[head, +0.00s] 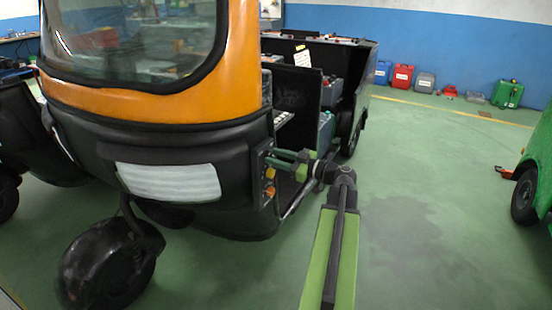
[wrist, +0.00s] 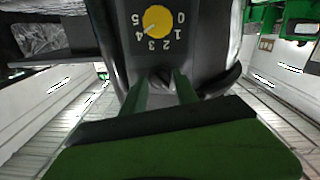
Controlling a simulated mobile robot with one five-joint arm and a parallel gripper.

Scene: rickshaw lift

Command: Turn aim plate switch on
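A dark control panel (wrist: 190,45) shows upside down in the wrist view. It carries a yellow round dial (wrist: 157,19) with numbers around it. Below the dial in that view, a small black switch (wrist: 162,77) lies between the green fingertips of my gripper (wrist: 161,84). The fingers stand apart, one on each side of it; I cannot tell whether they touch it or how the switch is set. In the head view my gripper (head: 272,160) reaches left to the panel edge on the side of the orange and black rickshaw (head: 190,100). Yellow and orange knobs (head: 270,182) show beneath it.
The rickshaw's front wheel (head: 105,270) is at lower left. A green vehicle (head: 540,160) stands at the right edge. Red, grey and green cases (head: 403,77) line the blue back wall. The green floor (head: 420,200) between the vehicles is clear.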

